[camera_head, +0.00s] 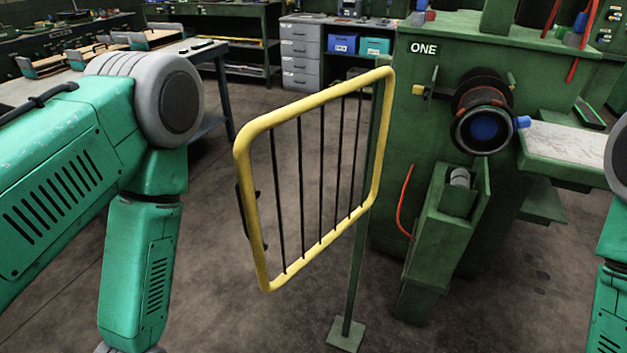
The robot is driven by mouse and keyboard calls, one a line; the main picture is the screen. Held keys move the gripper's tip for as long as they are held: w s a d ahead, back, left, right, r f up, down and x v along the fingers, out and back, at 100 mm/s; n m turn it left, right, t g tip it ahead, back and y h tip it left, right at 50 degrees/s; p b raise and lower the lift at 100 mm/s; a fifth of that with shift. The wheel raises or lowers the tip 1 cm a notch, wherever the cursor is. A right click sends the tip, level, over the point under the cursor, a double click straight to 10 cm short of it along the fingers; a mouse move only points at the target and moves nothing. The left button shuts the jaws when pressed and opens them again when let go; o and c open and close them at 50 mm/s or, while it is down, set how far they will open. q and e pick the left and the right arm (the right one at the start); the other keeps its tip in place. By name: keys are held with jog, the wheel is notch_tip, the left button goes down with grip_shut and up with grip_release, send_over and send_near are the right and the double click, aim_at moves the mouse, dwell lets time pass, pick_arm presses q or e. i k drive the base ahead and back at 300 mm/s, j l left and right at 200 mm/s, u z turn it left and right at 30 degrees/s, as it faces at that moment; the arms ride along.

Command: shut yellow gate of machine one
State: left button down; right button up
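The yellow gate (300,104) is a tubular frame with thin dark vertical bars. It hangs on a green post (356,262) at its right side and swings out toward me, standing open and clear of the machine front. A dark handle (251,218) shows at its left, free edge. The green machine marked ONE (432,72) stands right behind the post. My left arm comes down at the left, apart from the gate, and its gripper is below the picture. Only a part of my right arm shows at the right edge; its gripper is out of view.
A round dark chuck with a blue centre (484,129) sticks out of the machine, above a green box-like bracket (440,240). A pale work surface (566,152) lies at the right. Workbenches (60,88) stand at the back left. The floor (225,300) left of the gate is clear.

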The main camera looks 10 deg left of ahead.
aim_at(246, 193)
jog(key=i+j+z, duration=0.2)
jog(key=j+z, duration=0.25)
jog(key=j, duration=0.2)
jog(key=i+j+z, duration=0.1)
jog(key=j+z, duration=0.3)
jog(key=j, duration=0.3)
jog(key=j+z, duration=0.45)
jog(key=j, duration=0.25)
